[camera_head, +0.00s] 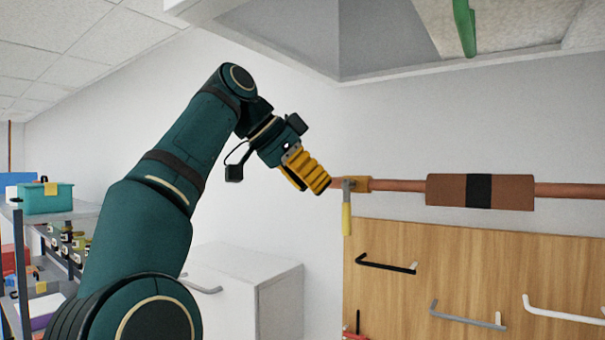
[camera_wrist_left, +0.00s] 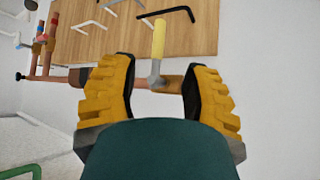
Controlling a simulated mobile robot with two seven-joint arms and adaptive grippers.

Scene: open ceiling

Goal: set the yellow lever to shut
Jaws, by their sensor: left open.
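The yellow lever (camera_head: 346,218) hangs straight down from a grey stem on a brass valve (camera_head: 357,184), across the line of the copper pipe. My left gripper (camera_head: 312,182) is just left of the valve, near the pipe's left end, its yellow fingers seen from the side. In the left wrist view the fingers (camera_wrist_left: 161,70) are spread wide and empty. The lever (camera_wrist_left: 159,38) and its grey stem show between and beyond them, apart from both pads as far as I can tell. The green palm hides the lower middle of that view.
The copper pipe (camera_head: 400,186) runs right through a brown sleeve with a black band (camera_head: 479,191). Below it a wooden board (camera_head: 440,262) carries several handles. A white cabinet (camera_head: 245,285) stands below my arm, and shelves with a teal box (camera_head: 45,200) at left. A green handle (camera_head: 464,25) hangs overhead.

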